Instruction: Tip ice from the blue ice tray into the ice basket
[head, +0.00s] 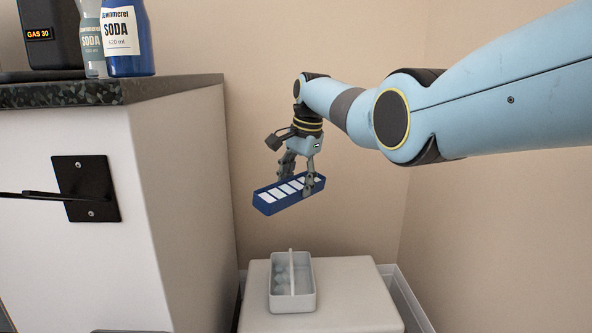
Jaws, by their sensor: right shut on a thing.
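The blue ice tray (266,204) shows in the head view, held in the air, with a row of several whitish cells along its top. My right gripper (300,184) is shut on the tray, its fingers near the tray's right part. The tray looks nearly level, with a slight slant. The ice basket (292,302), a small pale grey box with an upright handle across its middle, stands below the tray, apart from it. Some pale lumps lie in the basket's left part. My left gripper is not in view.
The basket stands on a white block (345,290) in the corner between the walls. A white cabinet (120,260) with a dark countertop (165,86) is at left; a blue soda bottle (127,45), a paler bottle (92,45) and a black box (50,30) stand on it.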

